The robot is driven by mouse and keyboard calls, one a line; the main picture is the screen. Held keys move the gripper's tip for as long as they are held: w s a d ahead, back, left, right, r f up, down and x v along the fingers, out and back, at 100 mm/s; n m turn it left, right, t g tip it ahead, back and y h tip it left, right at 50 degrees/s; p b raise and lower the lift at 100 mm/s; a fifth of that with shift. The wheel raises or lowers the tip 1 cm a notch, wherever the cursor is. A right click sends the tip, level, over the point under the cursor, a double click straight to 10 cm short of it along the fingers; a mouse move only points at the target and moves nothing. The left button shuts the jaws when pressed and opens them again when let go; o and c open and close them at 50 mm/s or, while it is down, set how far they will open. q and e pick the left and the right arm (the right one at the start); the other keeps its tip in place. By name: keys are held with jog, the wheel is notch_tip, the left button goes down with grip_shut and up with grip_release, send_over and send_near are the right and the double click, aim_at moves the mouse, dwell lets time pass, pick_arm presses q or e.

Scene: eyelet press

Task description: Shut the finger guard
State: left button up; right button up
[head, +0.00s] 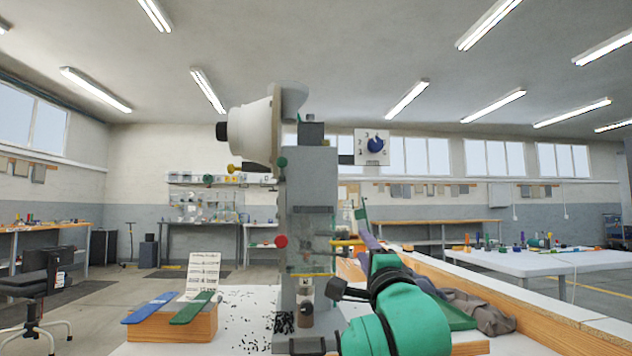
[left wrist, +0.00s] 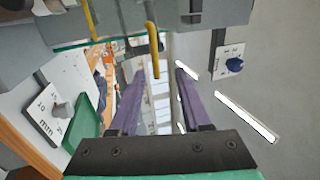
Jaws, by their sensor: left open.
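The grey eyelet press (head: 312,190) stands upright on the white bench in the middle of the head view. A yellow handle (head: 346,242) sticks out from its right side, and it also shows in the left wrist view (left wrist: 153,50). A clear panel with a teal edge (left wrist: 100,41) beside it looks like the finger guard; I cannot tell how far it is open. My left gripper (head: 364,232) is right of the press, open and empty. Its purple fingers (left wrist: 158,75) lie on either side of the handle's end; contact is not visible. My right gripper is not in view.
A dial plate (head: 372,146) juts from the press above my left gripper. A wooden block with blue and green strips (head: 172,322) stands left of the press, with a printed card (head: 203,275). Small dark pieces (head: 240,318) lie scattered on the bench.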

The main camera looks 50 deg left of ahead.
pick_arm(q)
jog(key=s+d+b, duration=0.2)
jog(key=s+d, duration=0.1)
jog(key=d, duration=0.2)
jog(key=shift+s+d, duration=0.15)
jog(key=shift+s, duration=0.2)
